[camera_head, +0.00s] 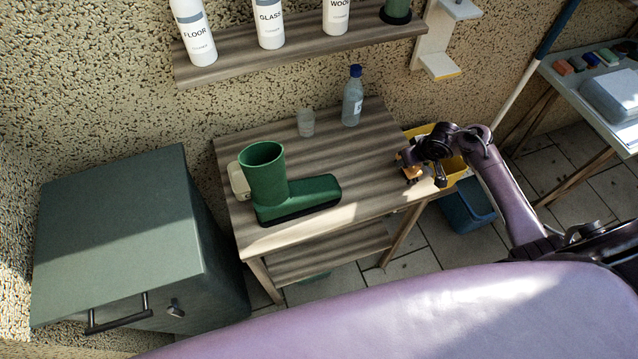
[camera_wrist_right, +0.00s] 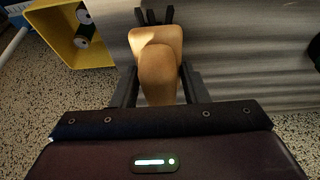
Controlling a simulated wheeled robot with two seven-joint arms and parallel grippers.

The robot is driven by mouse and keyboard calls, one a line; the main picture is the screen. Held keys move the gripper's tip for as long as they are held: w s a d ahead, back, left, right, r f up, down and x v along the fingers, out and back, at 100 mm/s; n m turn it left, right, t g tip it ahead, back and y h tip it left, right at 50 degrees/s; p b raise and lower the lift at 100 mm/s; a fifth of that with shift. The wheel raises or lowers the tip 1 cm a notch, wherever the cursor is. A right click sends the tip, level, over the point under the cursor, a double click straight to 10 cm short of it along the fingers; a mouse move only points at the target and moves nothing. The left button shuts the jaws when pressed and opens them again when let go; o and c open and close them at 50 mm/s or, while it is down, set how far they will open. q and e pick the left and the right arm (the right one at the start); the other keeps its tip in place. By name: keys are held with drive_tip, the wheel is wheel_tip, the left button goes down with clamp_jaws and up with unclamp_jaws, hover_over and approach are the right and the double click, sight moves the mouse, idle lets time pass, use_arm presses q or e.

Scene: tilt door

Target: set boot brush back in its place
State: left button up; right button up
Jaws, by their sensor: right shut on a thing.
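My right gripper (camera_head: 412,166) is shut on a tan wooden piece (camera_head: 411,173), likely the boot brush, at the right end of the wooden table (camera_head: 350,165). In the right wrist view the tan piece (camera_wrist_right: 157,70) sits between the two fingers (camera_wrist_right: 157,88), over the grey wood-grain surface. My left gripper is not in view.
A clear cup (camera_head: 306,123) and a blue-capped bottle (camera_head: 352,97) stand at the table's back. A yellow bin (camera_head: 455,171) and a blue bin (camera_head: 466,208) are at the right. A green cabinet (camera_head: 120,225) is at the left; a shelf (camera_head: 300,42) with bottles hangs above.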

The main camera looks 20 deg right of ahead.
drive_tip(key=shift+f, duration=0.35)
drive_tip(key=o, duration=1.4)
drive_tip(key=shift+o, duration=0.2)
drive_tip(key=shift+r, duration=0.1)
drive_tip(key=v, duration=0.7)
drive_tip(key=shift+s+r, duration=0.15)
drive_tip(key=shift+r, duration=0.2)
